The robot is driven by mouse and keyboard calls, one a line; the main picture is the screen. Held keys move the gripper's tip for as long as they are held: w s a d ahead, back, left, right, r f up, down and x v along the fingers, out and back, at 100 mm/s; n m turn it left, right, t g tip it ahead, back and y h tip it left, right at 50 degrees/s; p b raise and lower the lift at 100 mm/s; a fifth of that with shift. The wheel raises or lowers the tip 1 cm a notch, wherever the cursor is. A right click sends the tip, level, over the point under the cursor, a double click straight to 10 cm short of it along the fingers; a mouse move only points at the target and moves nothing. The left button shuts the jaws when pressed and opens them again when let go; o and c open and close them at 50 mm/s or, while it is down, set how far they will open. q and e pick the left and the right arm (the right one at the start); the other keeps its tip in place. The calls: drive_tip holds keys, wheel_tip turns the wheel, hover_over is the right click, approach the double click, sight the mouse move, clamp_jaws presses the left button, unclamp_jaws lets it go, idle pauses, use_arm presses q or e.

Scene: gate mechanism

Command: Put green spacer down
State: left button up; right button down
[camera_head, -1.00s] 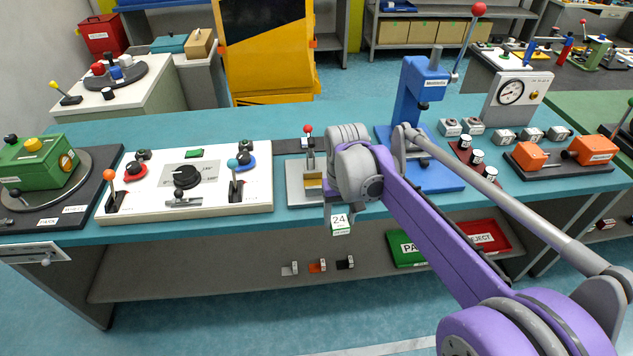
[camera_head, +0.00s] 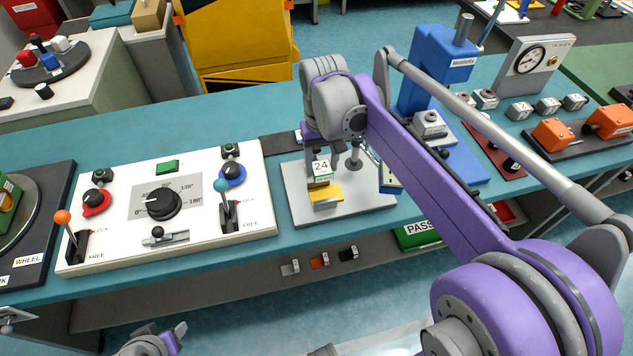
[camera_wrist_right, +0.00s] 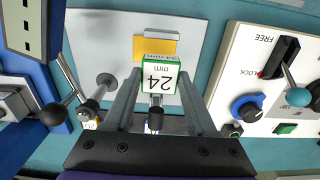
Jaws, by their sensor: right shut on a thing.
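The green spacer (camera_head: 321,171), a small block with a white face marked 24 and green edges, is held in my right gripper (camera_head: 320,158). In the right wrist view the spacer (camera_wrist_right: 158,77) sits between the two grey fingers (camera_wrist_right: 158,95), its label upside down. It is over the light grey plate (camera_head: 295,205), close to a yellow block (camera_head: 330,193); whether it touches anything there I cannot tell. Part of my left arm's end (camera_head: 155,342) shows at the bottom left edge; its jaws are not clear.
A white panel (camera_head: 125,245) with levers and a dial stands left of the plate. A blue press (camera_head: 437,65) stands to the right, behind my right arm. A black-knobbed lever (camera_wrist_right: 55,112) is near the gripper. The teal bench (camera_head: 235,115) is clear behind the panel.

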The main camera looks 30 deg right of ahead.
sight(323, 169)
drive_tip(key=f, duration=0.4)
drive_tip(key=shift+s, duration=0.25)
drive_tip(key=shift+w+f, duration=0.1)
drive_tip(key=shift+f, duration=1.9)
drive_tip(key=shift+f+b, duration=0.1)
drive_tip(key=shift+b, duration=0.2)
drive_tip(key=shift+c, duration=1)
unclamp_jaws()
